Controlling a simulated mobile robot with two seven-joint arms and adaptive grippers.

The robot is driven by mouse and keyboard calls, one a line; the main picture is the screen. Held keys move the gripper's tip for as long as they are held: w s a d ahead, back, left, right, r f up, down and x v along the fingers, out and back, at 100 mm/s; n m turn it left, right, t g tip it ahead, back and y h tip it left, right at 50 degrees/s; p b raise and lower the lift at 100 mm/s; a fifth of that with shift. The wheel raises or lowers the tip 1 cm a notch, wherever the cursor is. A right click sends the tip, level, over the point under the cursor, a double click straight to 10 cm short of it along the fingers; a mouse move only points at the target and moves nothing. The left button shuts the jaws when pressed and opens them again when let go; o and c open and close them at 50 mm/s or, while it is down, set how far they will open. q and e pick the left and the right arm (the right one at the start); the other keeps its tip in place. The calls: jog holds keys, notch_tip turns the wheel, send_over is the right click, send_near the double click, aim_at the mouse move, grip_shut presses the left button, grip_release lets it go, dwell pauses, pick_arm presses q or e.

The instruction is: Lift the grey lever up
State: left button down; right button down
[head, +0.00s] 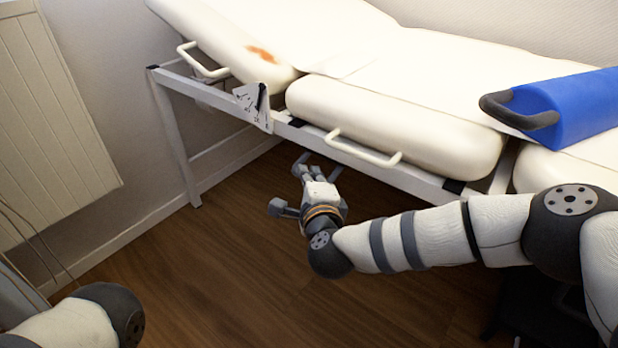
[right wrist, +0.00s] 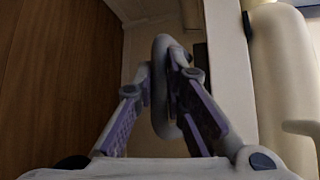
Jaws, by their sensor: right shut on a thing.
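The grey lever (right wrist: 160,48) is a rounded grey bar under the edge of the treatment bed (head: 405,178). In the right wrist view it stands between the two fingers of my right gripper (right wrist: 160,88), which are closed on it. In the head view my right gripper (head: 312,172) is below the bed's white side rail, with the grey lever (head: 301,158) at its fingertips. The fingers hide part of the lever. My left gripper is not in view; only part of my left arm shows at the bottom left.
A white handle (head: 362,149) sticks out from the bed above my right gripper, and another handle (head: 200,62) is farther left. A white plate with a dark lever (head: 262,98) hangs on the frame. A blue bolster (head: 575,108) lies on the bed. The wooden floor (head: 230,255) is clear.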

jog(key=c, duration=1.7)
grip_release()
jog(key=shift+a, duration=0.15)
jog(key=shift+o, duration=0.2)
jog(key=shift+s, duration=0.1)
jog(key=v, duration=1.2)
